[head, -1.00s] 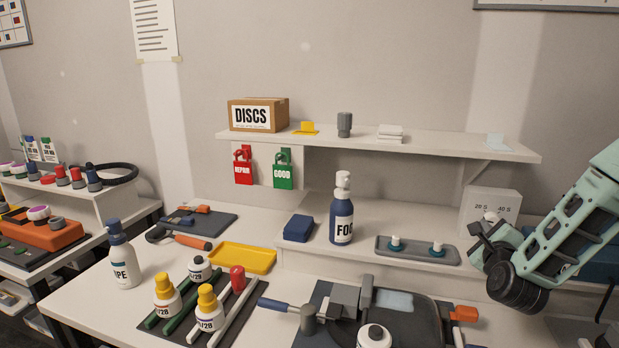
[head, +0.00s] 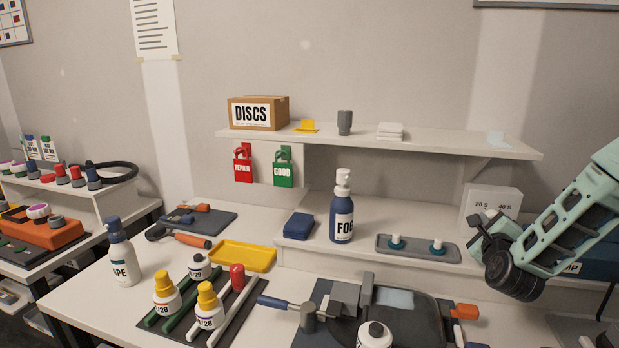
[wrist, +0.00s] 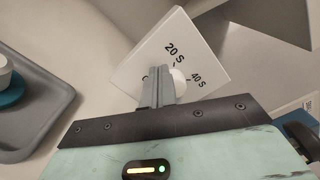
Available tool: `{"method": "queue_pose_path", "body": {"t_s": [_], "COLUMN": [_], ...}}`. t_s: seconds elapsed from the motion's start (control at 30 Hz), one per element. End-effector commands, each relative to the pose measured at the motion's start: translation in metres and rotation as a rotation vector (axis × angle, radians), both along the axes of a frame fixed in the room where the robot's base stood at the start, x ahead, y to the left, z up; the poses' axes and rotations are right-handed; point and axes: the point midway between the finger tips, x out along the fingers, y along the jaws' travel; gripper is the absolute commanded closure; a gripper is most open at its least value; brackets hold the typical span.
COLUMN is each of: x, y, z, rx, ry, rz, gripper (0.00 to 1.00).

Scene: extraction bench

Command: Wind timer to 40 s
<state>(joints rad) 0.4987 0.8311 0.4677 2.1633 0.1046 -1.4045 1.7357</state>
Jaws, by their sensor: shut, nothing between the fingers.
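The timer (head: 492,203) is a white box with a white round knob and the marks 20 S and 40 S, standing on the lower ledge at the right. In the wrist view its face (wrist: 205,48) is tilted and the knob (wrist: 179,82) shows beside my fingers. My gripper (head: 478,226) is in front of the timer. Its fingers (wrist: 157,88) are shut together with nothing between them, at the knob's left side in the wrist view. I cannot tell whether they touch it. They partly cover a third mark, and the knob's setting is not readable.
A grey tray (head: 380,250) with two white-and-teal pieces lies left of my gripper. A dark blue FOG bottle (head: 342,210) stands farther left. A shelf (head: 440,145) runs above the ledge. A blue box (head: 590,262) is behind my arm at the right.

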Motion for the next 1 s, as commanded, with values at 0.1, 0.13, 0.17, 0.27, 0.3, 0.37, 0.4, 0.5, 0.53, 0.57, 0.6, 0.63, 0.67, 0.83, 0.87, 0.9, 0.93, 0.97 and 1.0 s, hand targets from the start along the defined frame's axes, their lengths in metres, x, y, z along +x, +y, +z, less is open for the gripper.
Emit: {"method": "queue_pose_path", "body": {"t_s": [0.1,0.13,0.17,0.27,0.3,0.37,0.4,0.5,0.53,0.57,0.6,0.63,0.67,0.83,0.87,0.9,0.93,0.97,1.0], "x": [-0.001,-0.001,-0.001,-0.001,-0.001,-0.001,-0.001,-0.001,-0.001,-0.002,-0.002,-0.002,-0.002,-0.002,-0.002,-0.003,-0.003,-0.003,-0.003], "y": [-0.002,-0.002,-0.003,-0.003,-0.003,-0.004,-0.004,-0.005,-0.005,-0.005,-0.006,-0.006,-0.006,-0.008,-0.009,-0.01,-0.01,-0.01,-0.011], "z": [0.0,0.0,-0.001,0.0,-0.001,0.0,0.0,0.001,0.001,0.002,0.003,0.004,0.005,0.009,0.01,0.011,0.012,0.012,0.013], "rx": [0.0,0.0,0.0,0.0,0.0,0.0,0.0,-0.001,-0.001,-0.001,-0.001,-0.001,-0.001,-0.001,-0.001,-0.002,-0.002,-0.002,-0.002], "ry": [0.0,0.0,0.0,0.001,0.001,0.001,0.001,0.001,0.001,0.0,0.0,0.0,0.0,0.001,0.0,0.0,0.0,0.001,0.002], "rz": [0.0,-0.001,-0.001,-0.002,-0.002,-0.003,-0.003,-0.005,-0.005,-0.006,-0.006,-0.006,-0.006,-0.007,-0.007,-0.007,-0.007,-0.007,-0.006], "gripper": [1.0,1.0,1.0,1.0,1.0,1.0,1.0,1.0,1.0,1.0,1.0,1.0,1.0,1.0,1.0,1.0,1.0,1.0,1.0]}}
